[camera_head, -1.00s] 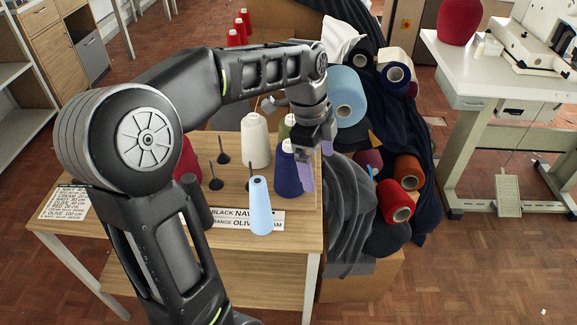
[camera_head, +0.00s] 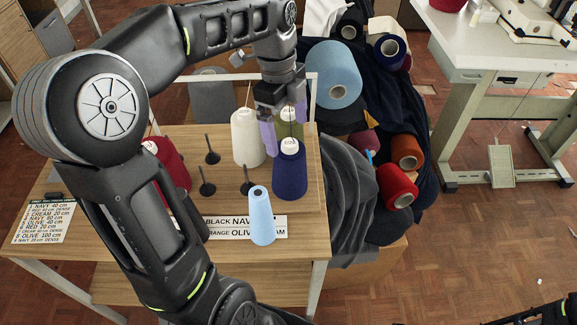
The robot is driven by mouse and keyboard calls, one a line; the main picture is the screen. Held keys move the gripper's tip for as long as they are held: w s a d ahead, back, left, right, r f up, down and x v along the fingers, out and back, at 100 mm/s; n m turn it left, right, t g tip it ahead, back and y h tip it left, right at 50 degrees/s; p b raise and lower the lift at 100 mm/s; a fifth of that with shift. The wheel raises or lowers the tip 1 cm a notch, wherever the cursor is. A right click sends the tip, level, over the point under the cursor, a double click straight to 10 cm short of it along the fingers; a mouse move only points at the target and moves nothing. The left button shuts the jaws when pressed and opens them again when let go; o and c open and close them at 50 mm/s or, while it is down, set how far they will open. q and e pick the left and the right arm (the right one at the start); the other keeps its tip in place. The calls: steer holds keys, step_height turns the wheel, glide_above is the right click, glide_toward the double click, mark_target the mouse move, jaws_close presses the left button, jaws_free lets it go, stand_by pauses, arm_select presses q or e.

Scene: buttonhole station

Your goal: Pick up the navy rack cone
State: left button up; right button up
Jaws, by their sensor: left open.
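The navy rack cone (camera_head: 289,178) stands upright near the right edge of the wooden table, with its pale top showing. My left gripper (camera_head: 284,123) is open just above and behind the cone's top, its pale purple fingers apart. One finger is to the left of the cone's top and the other is behind it to the right. I cannot tell whether either finger touches the cone. My right gripper is not in view.
A light blue cone (camera_head: 262,218) stands in front near the label strip (camera_head: 274,228). Bare black spindles (camera_head: 212,152) and a dark red cone (camera_head: 172,165) are to the left. A heap of fabric and spools (camera_head: 400,187) lies right of the table.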

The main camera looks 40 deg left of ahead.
mark_target(291, 154)
arm_select(q)
steer(key=shift+d+f, duration=0.1)
steer(key=shift+f, duration=1.25)
steer(key=f, duration=0.2)
steer(key=d+f, duration=0.1)
steer(key=f, duration=0.2)
jaws_close()
stand_by(0.7)
